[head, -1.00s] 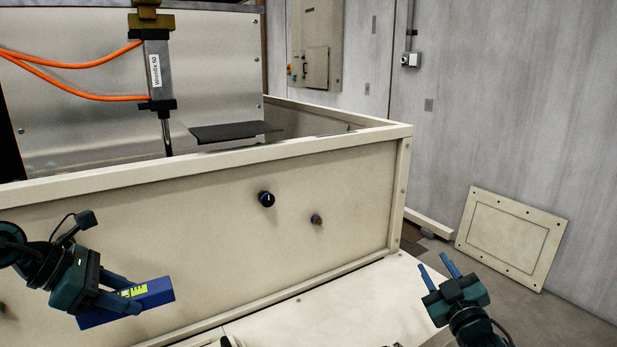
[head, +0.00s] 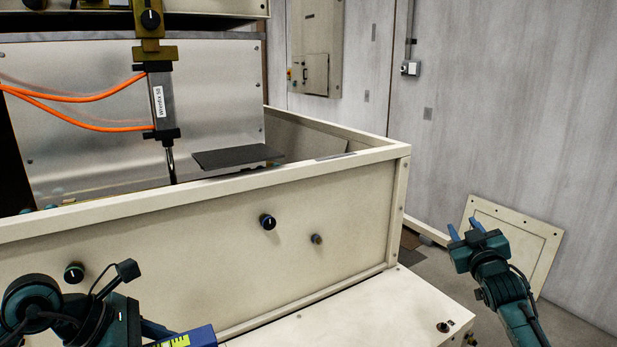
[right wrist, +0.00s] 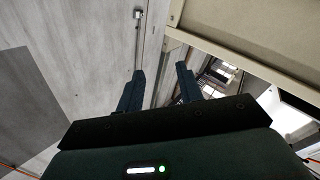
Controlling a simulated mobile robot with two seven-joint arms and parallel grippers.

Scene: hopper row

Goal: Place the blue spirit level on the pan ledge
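The blue spirit level (head: 204,338), with a yellow vial window, is at the bottom edge of the head view, partly cut off. My left gripper (head: 160,331) is at its left end; a finger shows against it, and the gripper appears shut on it. A dark flat plate (head: 237,157), which looks like the pan ledge, sits just behind the cream front wall, bare on top. The level is well below and in front of it. My right gripper (head: 464,228) is open and empty at the right; its parted fingers also show in the right wrist view (right wrist: 160,72).
The cream hopper wall (head: 340,210) with knobs (head: 267,222) stands between the level and the plate. A cylinder (head: 161,100) with orange hoses hangs left of the plate. A cream panel (head: 545,240) leans on the wall at right. A low cream top (head: 350,318) is in front.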

